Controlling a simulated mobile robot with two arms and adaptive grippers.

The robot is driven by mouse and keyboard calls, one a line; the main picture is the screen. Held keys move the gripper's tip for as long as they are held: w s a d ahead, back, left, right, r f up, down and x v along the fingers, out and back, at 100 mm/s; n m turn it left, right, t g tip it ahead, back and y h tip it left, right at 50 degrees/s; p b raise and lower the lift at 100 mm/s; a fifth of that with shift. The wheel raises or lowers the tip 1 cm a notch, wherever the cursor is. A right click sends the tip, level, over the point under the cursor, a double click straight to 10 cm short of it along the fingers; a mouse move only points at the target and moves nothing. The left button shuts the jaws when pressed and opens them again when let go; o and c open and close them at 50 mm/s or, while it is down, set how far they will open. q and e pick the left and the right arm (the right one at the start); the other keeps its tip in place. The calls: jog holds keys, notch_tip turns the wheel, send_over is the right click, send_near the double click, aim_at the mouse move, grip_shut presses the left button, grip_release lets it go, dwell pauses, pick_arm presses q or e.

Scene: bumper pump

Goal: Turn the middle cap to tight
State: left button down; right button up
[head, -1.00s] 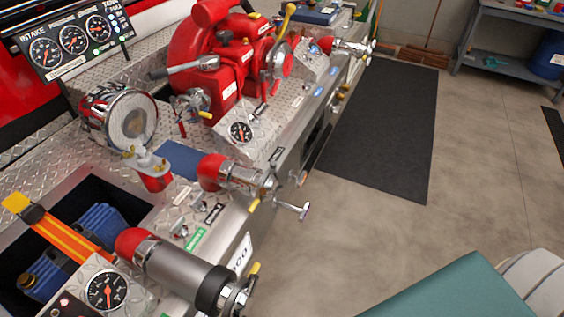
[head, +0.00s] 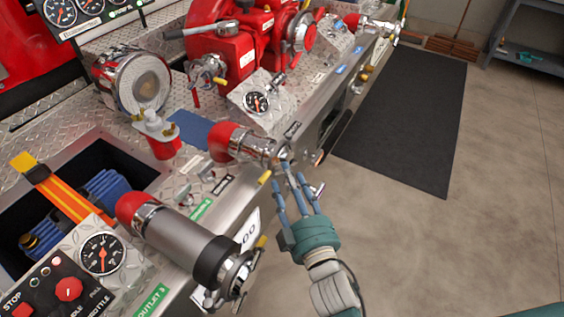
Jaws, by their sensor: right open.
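The middle outlet is a red elbow (head: 228,140) with a chrome fitting and a chrome cap (head: 281,153) with lugs at its outer end, on the side of the pump panel. My right gripper (head: 293,178) reaches up from below right. Its blue fingers are open, with the tips close to the cap's lower outer side and partly in front of its lugs. I cannot tell whether they touch it. How tightly the cap is seated cannot be read. My left gripper is not in view.
A nearer outlet with a grey barrel (head: 185,240) and chrome end sticks out at lower left. A far outlet (head: 372,24) is at the top. A gauge (head: 256,102) sits above the middle outlet. A black mat (head: 405,120) lies on open floor at right.

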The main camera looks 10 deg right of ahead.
aim_at(281, 162)
jog(key=w+a, duration=0.1)
jog(key=w, duration=0.5)
jog(key=shift+a, duration=0.1)
jog(key=shift+p, duration=0.35)
grip_shut()
